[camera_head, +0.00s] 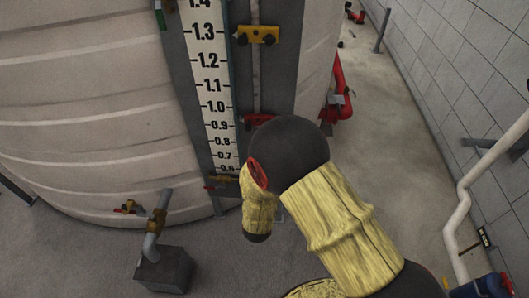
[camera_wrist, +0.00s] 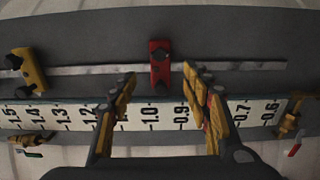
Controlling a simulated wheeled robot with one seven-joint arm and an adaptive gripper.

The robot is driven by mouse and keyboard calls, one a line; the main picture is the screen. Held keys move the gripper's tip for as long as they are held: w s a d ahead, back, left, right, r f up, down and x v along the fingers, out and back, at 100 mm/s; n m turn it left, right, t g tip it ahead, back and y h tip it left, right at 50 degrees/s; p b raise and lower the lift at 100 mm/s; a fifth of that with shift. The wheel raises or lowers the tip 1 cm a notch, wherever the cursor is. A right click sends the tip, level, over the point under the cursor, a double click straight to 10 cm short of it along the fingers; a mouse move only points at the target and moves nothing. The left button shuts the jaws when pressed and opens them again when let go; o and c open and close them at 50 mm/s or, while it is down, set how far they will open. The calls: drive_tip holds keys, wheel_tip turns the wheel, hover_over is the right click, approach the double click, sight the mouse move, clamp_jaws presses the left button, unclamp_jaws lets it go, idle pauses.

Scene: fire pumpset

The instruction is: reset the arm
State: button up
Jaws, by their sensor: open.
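My arm, dark with a yellow cover, reaches from the bottom right of the head view toward the tank's level gauge. My gripper (camera_wrist: 158,98) shows in the wrist view with its two yellow and dark fingers spread apart. It is open and nothing is between the fingers. Beyond the fingers lie the white number scale (camera_wrist: 165,116) and a red clamp (camera_wrist: 160,63) on a thin rod. In the head view the fingers are hidden behind my arm.
The large pale tank (camera_head: 90,110) fills the left of the head view, with a yellow clamp (camera_head: 258,34) and a red clamp (camera_head: 258,119) beside its scale. A pipe on a dark block (camera_head: 163,270) stands on the floor. White pipework (camera_head: 463,205) runs along the right wall.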

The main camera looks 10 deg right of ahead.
idle(0.3)
drive_tip(key=s+a+f+m+g+y, duration=0.2)
drive_tip(key=f+g, duration=0.1)
drive_tip(key=f, duration=0.4)
drive_tip(key=s+a+f+m+g+y, duration=0.2)
drive_tip(key=f+m+g, duration=0.1)
drive_tip(key=f, duration=0.3)
drive_tip(key=s+a+m+g+y, duration=0.3)
drive_tip(key=s+a+g, duration=0.2)
drive_tip(key=s+a, duration=0.15)
drive_tip(key=s+d+r+m+g, duration=0.2)
drive_tip(key=s+d+r+m, duration=0.15)
drive_tip(key=s+r, duration=0.55)
drive_tip(key=s+d+r+m+g, duration=0.2)
drive_tip(key=s+d+r, duration=0.4)
drive_tip(key=r, duration=0.5)
drive_tip(key=s+d+r+t, duration=0.1)
drive_tip(key=s+d+r, duration=0.1)
drive_tip(key=r, duration=0.4)
drive_tip(key=s+d+r+m+t+h, duration=0.1)
drive_tip(key=d+r+t, duration=0.1)
drive_tip(key=r, duration=0.4)
drive_tip(key=shift+s+d+r, duration=0.25)
drive_tip(key=shift+s+d, duration=0.15)
drive_tip(key=shift+d, duration=0.15)
